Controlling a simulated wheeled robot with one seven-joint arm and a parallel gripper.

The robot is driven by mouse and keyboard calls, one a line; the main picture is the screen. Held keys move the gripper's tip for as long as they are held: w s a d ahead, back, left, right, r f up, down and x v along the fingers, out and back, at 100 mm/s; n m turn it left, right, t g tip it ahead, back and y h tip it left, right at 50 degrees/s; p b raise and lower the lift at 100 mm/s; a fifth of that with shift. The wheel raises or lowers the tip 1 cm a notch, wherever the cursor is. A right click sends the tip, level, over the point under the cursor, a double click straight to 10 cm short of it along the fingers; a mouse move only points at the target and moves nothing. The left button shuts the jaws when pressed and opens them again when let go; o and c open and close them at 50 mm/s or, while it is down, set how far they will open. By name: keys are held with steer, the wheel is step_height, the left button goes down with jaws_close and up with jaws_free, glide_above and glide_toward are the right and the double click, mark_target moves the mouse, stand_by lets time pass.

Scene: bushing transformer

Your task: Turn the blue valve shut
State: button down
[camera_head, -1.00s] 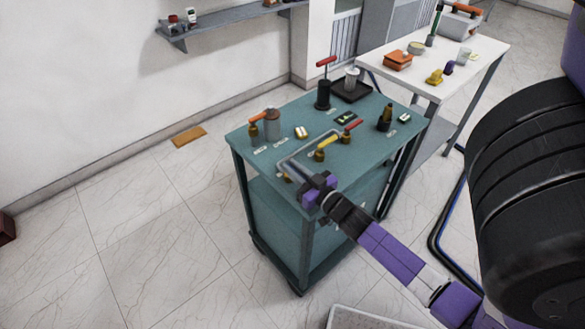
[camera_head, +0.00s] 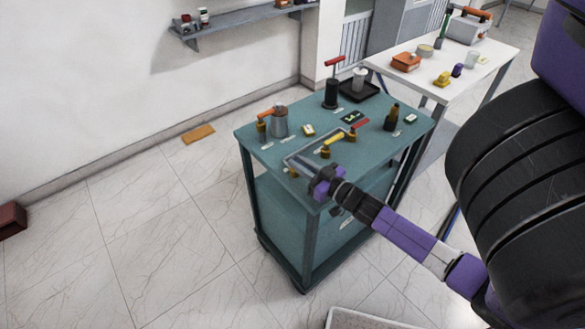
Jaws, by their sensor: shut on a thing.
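My gripper (camera_head: 322,181), purple and seen from behind, is at the front edge of the teal cart's top (camera_head: 268,158), at the near end of a thin grey pipe loop (camera_head: 296,157). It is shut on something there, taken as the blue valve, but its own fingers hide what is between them. No blue handle shows clearly. A brass fitting (camera_head: 292,172) is just left of the gripper. Behind it stand a brass valve with a yellow handle (camera_head: 335,137) and one with a red handle (camera_head: 360,123).
A grey canister (camera_head: 279,122) and an orange-handled valve (camera_head: 269,112) stand at the cart's left. A black post with a red T-handle (camera_head: 332,68) and a dark bushing (camera_head: 391,120) stand farther back. A white table (camera_head: 500,49) is beyond.

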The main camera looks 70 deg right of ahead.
steer(key=shift+f+n+t+y+b, duration=0.3)
steer(key=shift+n+y, duration=0.3)
steer(key=shift+y, duration=0.3)
steer(key=shift+r, duration=0.25)
steer(key=c, duration=1.4)
jaws_free()
steer(key=shift+w+d, duration=0.1)
steer(key=shift+b+v, duration=0.85)
steer(key=shift+v, duration=3.05)
steer(key=shift+d, duration=0.1)
